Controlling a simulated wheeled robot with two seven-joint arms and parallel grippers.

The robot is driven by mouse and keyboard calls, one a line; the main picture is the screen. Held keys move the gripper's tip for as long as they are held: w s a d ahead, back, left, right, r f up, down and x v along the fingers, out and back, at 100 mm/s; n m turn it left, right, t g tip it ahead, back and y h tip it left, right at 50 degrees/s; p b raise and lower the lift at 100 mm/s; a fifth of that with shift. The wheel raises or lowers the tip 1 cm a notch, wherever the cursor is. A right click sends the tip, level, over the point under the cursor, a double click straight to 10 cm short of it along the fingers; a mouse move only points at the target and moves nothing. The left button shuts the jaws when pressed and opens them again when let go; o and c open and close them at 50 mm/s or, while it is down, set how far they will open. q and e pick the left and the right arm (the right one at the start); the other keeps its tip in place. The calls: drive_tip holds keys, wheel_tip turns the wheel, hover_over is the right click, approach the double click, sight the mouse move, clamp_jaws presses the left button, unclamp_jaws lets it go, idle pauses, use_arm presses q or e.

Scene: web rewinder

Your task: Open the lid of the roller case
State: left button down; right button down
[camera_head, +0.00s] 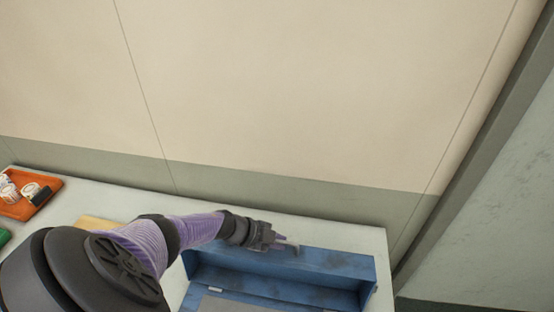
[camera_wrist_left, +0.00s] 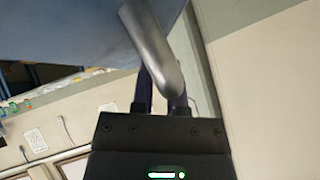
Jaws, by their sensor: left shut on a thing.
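The blue roller case (camera_head: 368,292) stands on the pale table at the bottom of the head view, cut off by the frame edge. Its lid (camera_head: 335,263) appears raised at the back, with the recess in front of it showing. My left gripper (camera_head: 284,243) is at the lid's upper edge. In the left wrist view, my left gripper (camera_wrist_left: 160,95) is shut on a grey curved handle (camera_wrist_left: 148,45) that joins the blue lid surface (camera_wrist_left: 75,30). My right gripper is not in view.
An orange tray (camera_head: 47,204) with small white items stands at the far left. A green thing (camera_head: 4,237) and a yellowish thing (camera_head: 95,223) lie nearer, partly behind my arm. The wall (camera_head: 300,110) rises close behind the table.

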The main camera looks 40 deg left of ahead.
use_arm(q)
drive_tip(key=shift+w+a+f, duration=0.15)
drive_tip(key=shift+w+a, duration=0.05)
drive_tip(key=shift+w, duration=0.15)
drive_tip(key=c, duration=0.7)
unclamp_jaws()
drive_tip(key=shift+o, duration=0.2)
drive_tip(key=shift+s+a+r, duration=0.15)
drive_tip(key=shift+s+r, duration=0.05)
drive_tip(key=shift+r, duration=0.1)
drive_tip(key=p+v, duration=0.3)
drive_tip(key=v, duration=0.6)
drive_tip(key=shift+s+p, duration=0.1)
drive_tip(key=shift+p, duration=0.2)
